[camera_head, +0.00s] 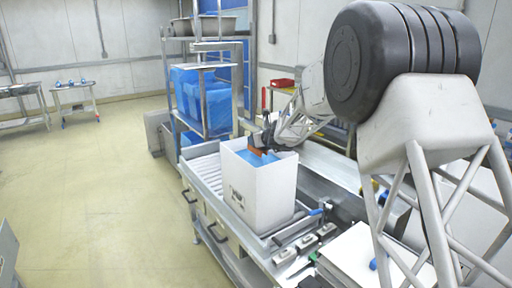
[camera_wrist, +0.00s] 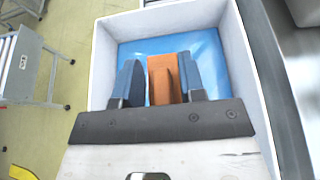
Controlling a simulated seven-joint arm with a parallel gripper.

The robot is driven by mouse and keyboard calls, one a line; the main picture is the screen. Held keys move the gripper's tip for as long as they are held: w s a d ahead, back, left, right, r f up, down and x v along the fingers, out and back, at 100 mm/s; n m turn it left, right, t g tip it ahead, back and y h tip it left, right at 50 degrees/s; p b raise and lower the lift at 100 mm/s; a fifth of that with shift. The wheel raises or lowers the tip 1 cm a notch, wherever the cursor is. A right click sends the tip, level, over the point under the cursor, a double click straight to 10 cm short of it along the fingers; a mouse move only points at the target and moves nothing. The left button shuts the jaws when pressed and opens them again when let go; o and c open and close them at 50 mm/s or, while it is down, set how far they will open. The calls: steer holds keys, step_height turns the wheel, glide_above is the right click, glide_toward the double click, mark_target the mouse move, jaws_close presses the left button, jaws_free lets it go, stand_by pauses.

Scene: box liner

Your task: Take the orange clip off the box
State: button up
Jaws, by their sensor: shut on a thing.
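A white box (camera_head: 262,198) with a blue liner inside stands on the metal roller table. In the wrist view the box wall (camera_wrist: 101,70) surrounds the blue liner (camera_wrist: 208,50). My gripper (camera_wrist: 164,75) is over the box opening, its two dark blue fingers on either side of the orange clip (camera_wrist: 165,80). The clip is between the fingers and the gripper is shut on it. In the head view the orange clip (camera_head: 258,151) shows small below my gripper (camera_head: 262,143), at the far part of the box opening. Whether the clip still touches a box wall cannot be told.
The roller table (camera_head: 204,172) extends beyond the box. A metal rack with blue-lined bins (camera_head: 205,100) stands behind it. Latches and tools lie on the table's near end, and white flat sheets (camera_head: 365,258) lie at right. The floor at left is clear.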

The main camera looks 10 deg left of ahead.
steer(key=shift+r, duration=3.05)
